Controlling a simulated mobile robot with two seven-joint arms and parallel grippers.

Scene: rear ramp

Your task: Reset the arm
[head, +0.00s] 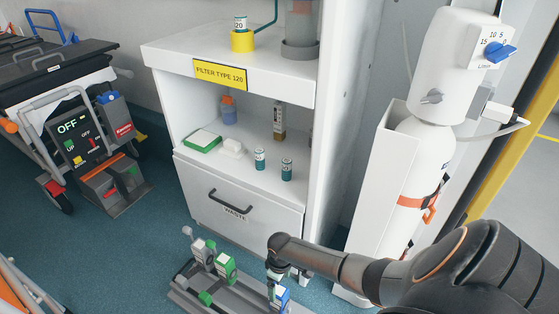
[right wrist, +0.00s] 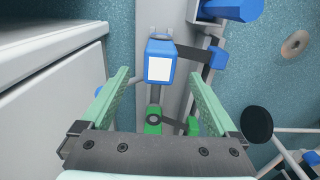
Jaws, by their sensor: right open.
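My right arm (head: 350,268) reaches in from the lower right of the head view. Its gripper (head: 277,278) hangs over the grey rail rack on the floor, close to a blue-and-white fitting (head: 281,296). In the right wrist view the two green fingers of my right gripper (right wrist: 158,74) are spread wide with nothing held between them. The blue fitting with a white face (right wrist: 159,68) shows beyond the fingertips, apart from them. A green fitting (right wrist: 153,120) shows lower, between the fingers. My left gripper is not in the head view.
The grey rack (head: 215,297) also carries green-and-white fittings (head: 226,266). Behind it stands a white cabinet with a waste drawer (head: 238,200). A white gas cylinder (head: 405,190) stands upright at right, near my arm. A wheeled stretcher (head: 60,100) is at left. Blue floor (head: 120,250) is open at left.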

